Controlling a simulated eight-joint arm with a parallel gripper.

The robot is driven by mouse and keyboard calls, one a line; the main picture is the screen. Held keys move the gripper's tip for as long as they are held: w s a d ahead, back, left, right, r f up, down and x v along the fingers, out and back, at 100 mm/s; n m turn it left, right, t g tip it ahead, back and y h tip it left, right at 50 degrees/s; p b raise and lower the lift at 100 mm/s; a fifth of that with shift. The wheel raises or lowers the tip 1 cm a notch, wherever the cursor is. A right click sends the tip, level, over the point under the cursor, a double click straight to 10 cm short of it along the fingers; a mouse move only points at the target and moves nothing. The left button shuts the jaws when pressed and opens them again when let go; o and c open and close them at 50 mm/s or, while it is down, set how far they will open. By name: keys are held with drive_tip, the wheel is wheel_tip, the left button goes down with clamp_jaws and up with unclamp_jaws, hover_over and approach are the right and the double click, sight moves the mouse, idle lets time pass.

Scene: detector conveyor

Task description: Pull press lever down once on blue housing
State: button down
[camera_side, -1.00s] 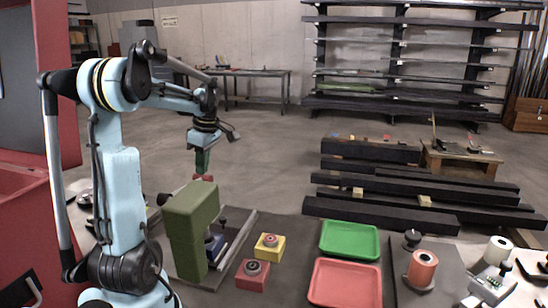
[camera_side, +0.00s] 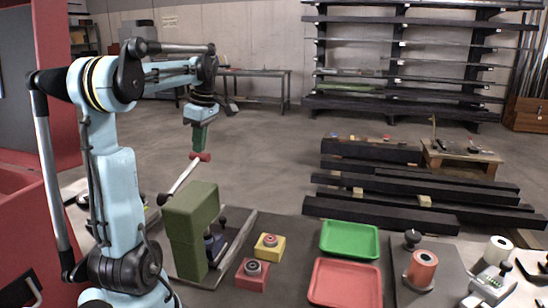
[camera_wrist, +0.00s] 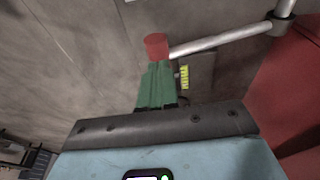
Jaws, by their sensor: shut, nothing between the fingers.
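The press (camera_side: 188,226) is a green block frame with a silver lever rod (camera_side: 183,175). The rod slants up to the right and ends in a red knob (camera_side: 201,157). A blue housing (camera_side: 211,241) sits under the press head, partly hidden by the green frame. My gripper (camera_side: 199,149) has green fingers that are shut and empty, pointing down at the knob. In the wrist view the knob (camera_wrist: 156,45) is right at the fingertips, and the rod (camera_wrist: 225,38) runs off to the right. Fingertips and knob look touching or nearly so.
A yellow block (camera_side: 268,249) and a red block (camera_side: 252,277) stand right of the press. Green (camera_side: 349,237) and red (camera_side: 345,284) trays lie farther right. A red panel (camera_side: 57,90) borders the left. The air above the press is clear.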

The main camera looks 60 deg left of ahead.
drive_tip(key=shift+s+d+r, duration=0.15)
drive_tip(key=shift+d+r, duration=0.05)
drive_tip(key=shift+r, duration=0.85)
drive_tip(key=s+d+r, duration=0.1)
drive_tip(key=r, duration=0.5)
drive_tip(key=s+d+r, duration=0.2)
drive_tip(key=r, duration=0.4)
drive_tip(key=shift+s+d, duration=0.25)
drive_tip(key=shift+s, duration=0.05)
drive_tip(key=shift+r, duration=0.1)
drive_tip(key=w+d+f+m+t+y, duration=0.1)
drive_tip(key=w+d+f+m+t, duration=0.4)
drive_tip(key=w+d+f+m, duration=0.65)
drive_tip(key=d+f+m+t+h, duration=0.1)
drive_tip(key=d+f+m+t, duration=0.1)
drive_tip(key=d+f+m, duration=0.3)
drive_tip(key=d+f+m+t+h, duration=0.1)
drive_tip(key=d+f+m, duration=0.5)
drive_tip(key=d+m, duration=0.4)
drive_tip(key=d, duration=0.3)
drive_tip(key=shift+w+d+t+h, duration=0.3)
drive_tip(key=shift+w+d+t, duration=0.1)
